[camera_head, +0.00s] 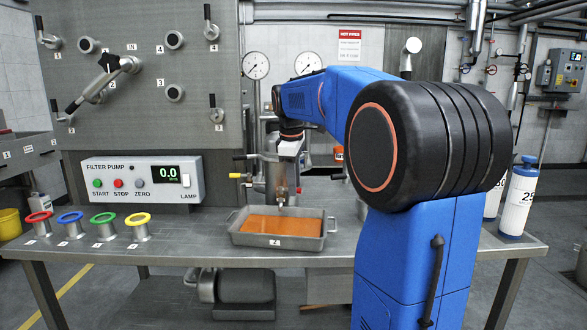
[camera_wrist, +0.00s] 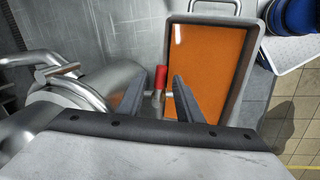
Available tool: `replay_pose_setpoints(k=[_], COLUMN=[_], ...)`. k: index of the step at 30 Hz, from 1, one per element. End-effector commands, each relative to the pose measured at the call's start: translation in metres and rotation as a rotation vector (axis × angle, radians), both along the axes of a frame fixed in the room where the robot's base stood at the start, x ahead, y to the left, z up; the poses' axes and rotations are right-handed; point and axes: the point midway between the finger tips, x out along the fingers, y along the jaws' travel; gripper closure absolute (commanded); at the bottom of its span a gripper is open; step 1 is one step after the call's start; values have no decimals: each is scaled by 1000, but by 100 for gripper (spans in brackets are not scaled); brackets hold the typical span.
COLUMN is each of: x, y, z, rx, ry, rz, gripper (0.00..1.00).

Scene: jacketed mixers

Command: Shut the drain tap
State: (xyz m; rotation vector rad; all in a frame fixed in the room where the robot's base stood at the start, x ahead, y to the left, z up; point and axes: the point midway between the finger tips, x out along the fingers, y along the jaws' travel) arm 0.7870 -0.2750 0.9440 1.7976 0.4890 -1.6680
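A red-handled tap (camera_wrist: 160,78) shows in the wrist view beside the near left edge of the tray; I take it for the drain tap. My gripper (camera_wrist: 157,88) is open, with one dark finger on each side of the red handle and visible gaps between. The tray also shows in the wrist view (camera_wrist: 247,75). It holds orange liquid (camera_wrist: 208,70). Whether liquid is running from the tap cannot be told.
A steel cylinder with bent pipes (camera_wrist: 100,90) lies left of my gripper. A yellow-tipped lever (camera_head: 236,176) stands left of it in the head view. A filter pump box (camera_head: 143,180) and several coloured rings on stands occupy the bench's left.

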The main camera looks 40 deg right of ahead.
Motion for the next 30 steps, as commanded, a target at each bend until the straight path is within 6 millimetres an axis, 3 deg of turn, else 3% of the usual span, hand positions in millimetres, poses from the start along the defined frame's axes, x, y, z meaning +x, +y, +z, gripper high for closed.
replay_pose_setpoints(k=[5, 21, 30], x=[-2, -15, -21], y=[3, 18, 24], z=[21, 125, 162], rx=[-1, -1, 0], ry=[-3, -3, -1], rz=[0, 0, 1], gripper=[68, 68, 68])
